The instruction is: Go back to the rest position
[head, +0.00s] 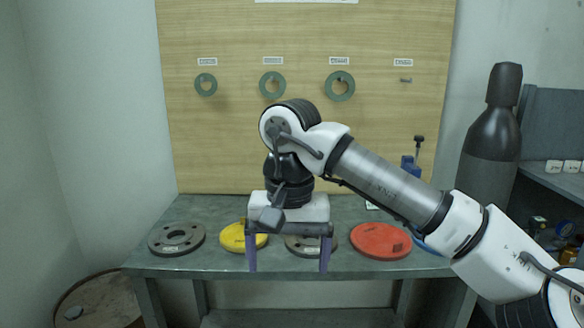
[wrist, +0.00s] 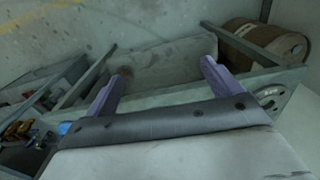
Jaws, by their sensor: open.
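My gripper (head: 288,262) hangs in front of the workbench in the head view, fingers pointing down and spread wide. Its two purple fingers also show in the wrist view (wrist: 160,82), with nothing between them. My arm reaches in from the lower right. On the bench (head: 330,210) lie a grey flange (head: 176,238) at left, a yellow disc (head: 236,238), another grey flange (head: 300,246) partly hidden behind my gripper, and a red disc (head: 380,240) at right. I see no contact between my gripper and these discs.
A wooden board (head: 220,140) behind the bench holds three green rings (head: 272,85) on pegs, under labels. A dark gas cylinder (head: 492,130) stands at right, beside a shelf (head: 555,180). A rusty barrel (head: 98,300) stands at lower left. A blue clamp (head: 410,166) is at the bench's back right.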

